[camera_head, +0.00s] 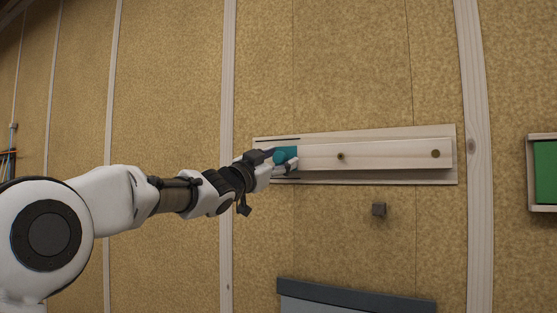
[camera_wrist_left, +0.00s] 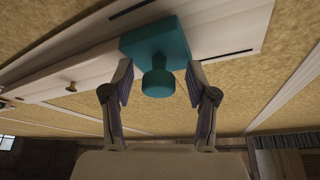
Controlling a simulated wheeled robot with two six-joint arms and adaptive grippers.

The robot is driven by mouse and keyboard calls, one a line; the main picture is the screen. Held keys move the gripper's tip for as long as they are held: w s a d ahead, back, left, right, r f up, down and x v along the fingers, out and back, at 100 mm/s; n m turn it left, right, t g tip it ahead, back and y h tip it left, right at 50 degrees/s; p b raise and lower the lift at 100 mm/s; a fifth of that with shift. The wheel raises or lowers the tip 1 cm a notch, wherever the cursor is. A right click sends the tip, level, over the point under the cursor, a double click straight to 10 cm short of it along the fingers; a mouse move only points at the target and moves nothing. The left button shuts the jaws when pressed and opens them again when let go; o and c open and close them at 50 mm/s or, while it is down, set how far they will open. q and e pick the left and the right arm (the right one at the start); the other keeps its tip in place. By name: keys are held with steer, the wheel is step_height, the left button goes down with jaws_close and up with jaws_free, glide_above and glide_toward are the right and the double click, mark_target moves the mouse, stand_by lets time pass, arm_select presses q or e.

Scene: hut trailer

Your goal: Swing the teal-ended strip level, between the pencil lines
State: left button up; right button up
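The pale wooden strip (camera_head: 390,154) lies across a wider wooden backboard (camera_head: 350,134) on the wall and looks near level. Its teal end (camera_head: 292,151) is at the left, partly hidden by my gripper. In the left wrist view, the teal end (camera_wrist_left: 183,38) is a block with a round knob (camera_wrist_left: 158,82). My left gripper (camera_head: 279,162) is at the knob. In the wrist view, its fingers (camera_wrist_left: 158,84) stand either side of the knob with visible gaps. A dark pencil line (camera_head: 279,139) shows above the teal end; another dark line (camera_wrist_left: 133,9) shows in the wrist view. My right gripper is not in view.
A round peg (camera_head: 340,156) sits mid-strip and a round hole or fastener (camera_head: 435,153) near its right end. A small dark block (camera_head: 378,209) is on the wall below. A grey-topped panel (camera_head: 350,297) is lower down; a green-faced box (camera_head: 545,172) is at right.

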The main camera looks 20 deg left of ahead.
arm_select(q)
steer(key=shift+s, duration=0.1)
steer(key=v, duration=0.7)
steer(key=shift+f, duration=0.15)
